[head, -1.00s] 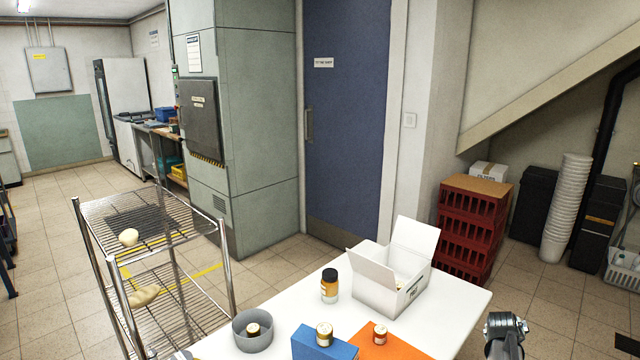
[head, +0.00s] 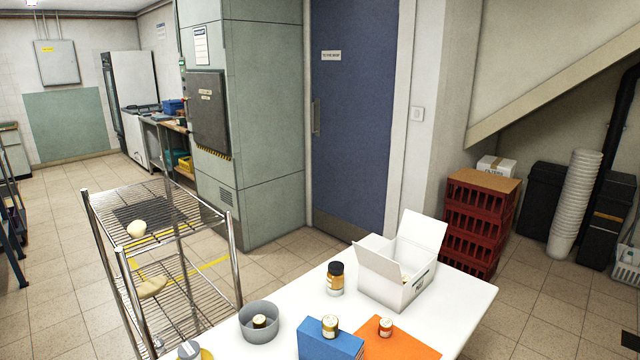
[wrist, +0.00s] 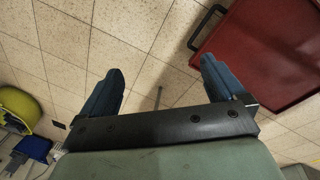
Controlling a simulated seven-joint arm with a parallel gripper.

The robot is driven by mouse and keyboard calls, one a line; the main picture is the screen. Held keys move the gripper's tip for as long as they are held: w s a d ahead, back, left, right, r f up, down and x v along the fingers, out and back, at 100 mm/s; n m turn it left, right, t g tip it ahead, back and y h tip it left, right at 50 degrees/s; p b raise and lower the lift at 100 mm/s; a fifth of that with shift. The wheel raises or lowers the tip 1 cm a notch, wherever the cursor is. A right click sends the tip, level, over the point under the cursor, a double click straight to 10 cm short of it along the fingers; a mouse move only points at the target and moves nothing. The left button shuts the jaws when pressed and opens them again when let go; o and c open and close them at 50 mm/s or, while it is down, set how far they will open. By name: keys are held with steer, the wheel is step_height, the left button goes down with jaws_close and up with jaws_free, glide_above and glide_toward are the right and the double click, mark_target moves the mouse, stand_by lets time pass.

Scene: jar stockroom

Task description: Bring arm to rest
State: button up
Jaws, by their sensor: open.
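My gripper (wrist: 160,82) shows in the wrist view with its two blue-grey fingers spread wide apart. It is open, and nothing is between the fingers but tiled floor (wrist: 150,30) beyond them. In the head view my arm and gripper are out of the picture.
A white table (head: 463,305) holds an open white box (head: 395,288), a dark-lidded jar (head: 336,279), a grey bowl (head: 260,333), a blue block (head: 331,343) and an orange mat (head: 398,346) with a small jar (head: 385,327). A wire rack (head: 170,205) stands left; red crates (head: 478,222) stand right.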

steer(key=s+a+f+g+y, duration=0.1)
steer(key=s+a+f+g, duration=0.1)
steer(key=s+a, duration=0.6)
steer(key=s+a+f+n+g, duration=0.1)
steer(key=s+a+f+g, duration=0.2)
steer(key=s+a, duration=0.5)
steer(key=s+g, duration=0.1)
steer(key=s, duration=0.6)
steer(key=shift+s+f+g+y, duration=0.2)
steer(key=shift+s+g+y, duration=0.1)
steer(key=shift+y, duration=0.1)
